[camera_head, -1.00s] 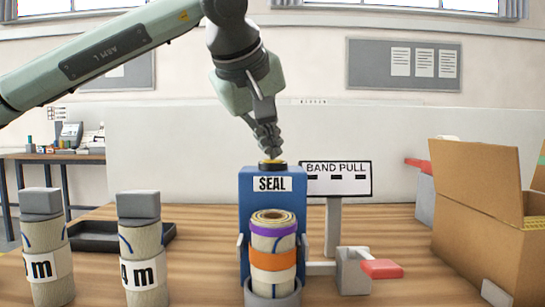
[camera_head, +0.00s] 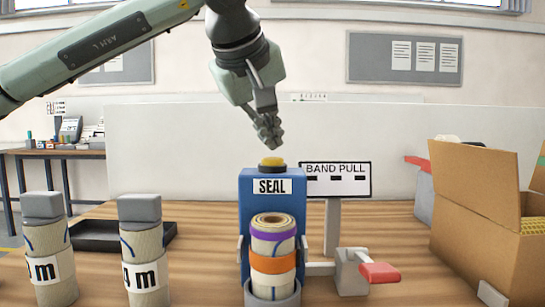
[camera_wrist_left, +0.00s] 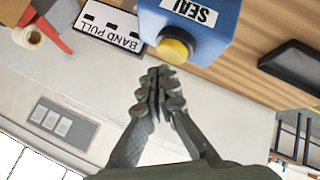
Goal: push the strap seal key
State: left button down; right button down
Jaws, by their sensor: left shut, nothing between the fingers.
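The blue strap sealer (camera_head: 257,205) with the SEAL label stands at the middle of the table. Its key is a yellow button (camera_head: 272,161) in a black collar on top; it also shows in the left wrist view (camera_wrist_left: 174,49). My left gripper (camera_head: 270,143) is shut and empty, with its fingertips a little above the button and apart from it. In the left wrist view its closed fingertips (camera_wrist_left: 162,75) are close to the button. A rolled mesh (camera_head: 272,255) with purple and orange bands stands upright in the cradle in front of the sealer. My right gripper is out of view.
A BAND PULL sign (camera_head: 336,180) stands behind right of the sealer, with a red-handled lever (camera_head: 380,273) at its front. A cardboard box (camera_head: 480,215) is at the right. Two wrapped rolls with grey caps (camera_head: 142,250) and a black tray (camera_head: 95,236) are at the left.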

aim_at(271, 159)
pick_arm(q)
jog(key=shift+r+p, duration=2.1)
jog(key=shift+r, duration=0.45)
jog(key=shift+f, duration=0.1)
jog(key=shift+s, duration=0.1)
